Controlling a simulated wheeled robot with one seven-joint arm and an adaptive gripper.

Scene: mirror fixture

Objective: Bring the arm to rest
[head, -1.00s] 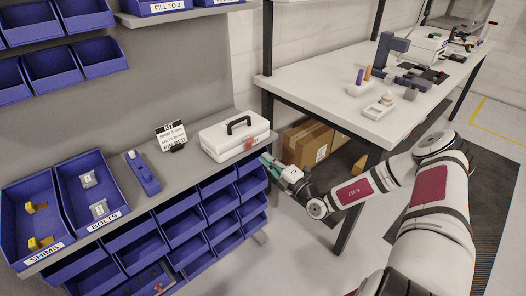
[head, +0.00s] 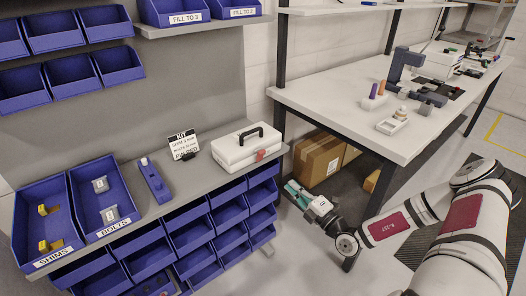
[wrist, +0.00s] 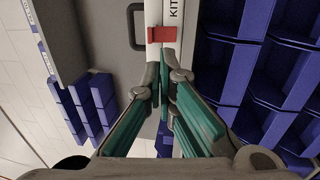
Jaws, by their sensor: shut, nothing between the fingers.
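My gripper (head: 296,190) is in the head view to the right of the shelf's end, below and right of the white kit case. Its teal fingers also show in the wrist view (wrist: 164,92), close together with nothing between them. My arm stretches from the right side of the head view to the gripper. The white kit case (head: 231,154) with a black handle and red latch sits closed on the shelf. In the wrist view the case's red latch (wrist: 164,34) is beyond the fingertips; I cannot tell the gap.
The grey shelf (head: 190,187) carries a shims bin (head: 22,228), a bolts bin (head: 88,232), a blue tool (head: 154,180) and a kit card (head: 183,144). Blue bins hang below. A white workbench (head: 340,108) stands right, with a cardboard box (head: 318,160) underneath.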

